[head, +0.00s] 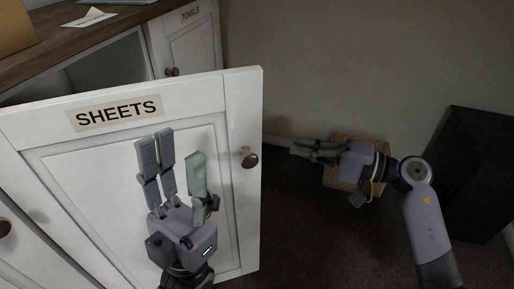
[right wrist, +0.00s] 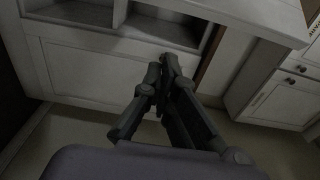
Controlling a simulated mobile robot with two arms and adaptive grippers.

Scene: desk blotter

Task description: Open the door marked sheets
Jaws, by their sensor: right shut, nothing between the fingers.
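The white door marked SHEETS (head: 240,110) stands swung out from the cabinet, with part of the dark interior visible behind its top edge. Its label (head: 118,113) is near the top and its round knob (head: 250,159) is near the right edge. My left gripper (head: 175,146) is in front of the door's panel, left of the knob, with its fingers apart and nothing between them. Whether it touches the door is unclear. My right gripper (head: 299,151) is right of the door, apart from it, shut and empty. Its closed fingers also show in the right wrist view (right wrist: 168,62).
A door marked TOWELS (head: 190,45) is closed behind, with dark knobs beside it. The wooden cabinet top (head: 60,45) holds a box (head: 14,27) and paper (head: 90,17). A tan box (head: 343,178) and a dark panel (head: 480,170) stand right, on dark floor.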

